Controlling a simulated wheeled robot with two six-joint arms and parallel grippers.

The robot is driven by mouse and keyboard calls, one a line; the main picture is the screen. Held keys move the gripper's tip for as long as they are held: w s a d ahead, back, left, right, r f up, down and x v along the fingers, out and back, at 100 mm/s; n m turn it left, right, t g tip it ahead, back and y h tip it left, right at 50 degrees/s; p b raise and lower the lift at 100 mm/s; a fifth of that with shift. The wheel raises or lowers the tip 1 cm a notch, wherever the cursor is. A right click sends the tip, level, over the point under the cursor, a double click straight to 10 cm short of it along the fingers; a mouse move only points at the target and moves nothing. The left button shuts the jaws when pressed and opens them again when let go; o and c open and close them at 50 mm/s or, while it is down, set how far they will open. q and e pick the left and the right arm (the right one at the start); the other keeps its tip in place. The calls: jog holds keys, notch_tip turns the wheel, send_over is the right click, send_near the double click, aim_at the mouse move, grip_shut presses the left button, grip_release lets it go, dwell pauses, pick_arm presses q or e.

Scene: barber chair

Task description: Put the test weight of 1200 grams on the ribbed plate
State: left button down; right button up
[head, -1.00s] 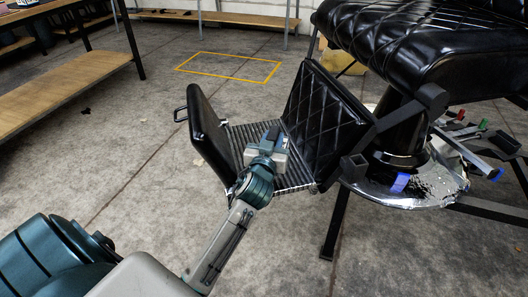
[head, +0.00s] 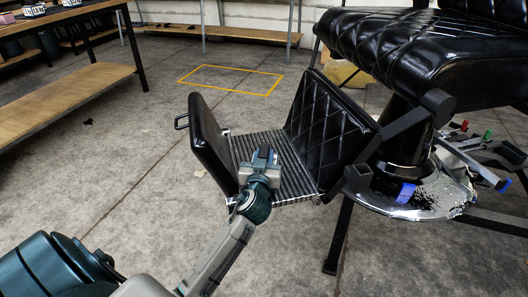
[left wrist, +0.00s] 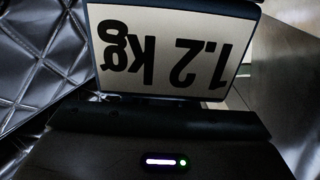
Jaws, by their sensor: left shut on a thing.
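The ribbed plate (head: 297,178) is the dark, grooved footrest between two black padded panels, low in front of the barber chair. My left gripper (head: 262,157) is over the plate, toward its near left part. It is shut on the test weight (left wrist: 165,50), whose pale label reads "1.2 kg" upside down in the left wrist view. In the head view the gripper mostly hides the weight. I cannot tell whether the weight touches the plate. My right gripper is not in view.
A quilted panel (head: 332,125) rises on the plate's right, and a smaller black panel (head: 208,142) on its left. The chair's shiny round base (head: 425,203) is at right. A wooden shelf table (head: 70,100) stands at left. The concrete floor between is mostly clear.

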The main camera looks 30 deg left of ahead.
pick_arm(q)
jog(key=shift+f, duration=0.9)
jog(key=c, duration=1.5)
grip_release()
jog(key=shift+f, duration=0.15)
jog(key=o, duration=0.3)
jog(key=shift+o, duration=0.2)
jog(key=shift+s, duration=0.1)
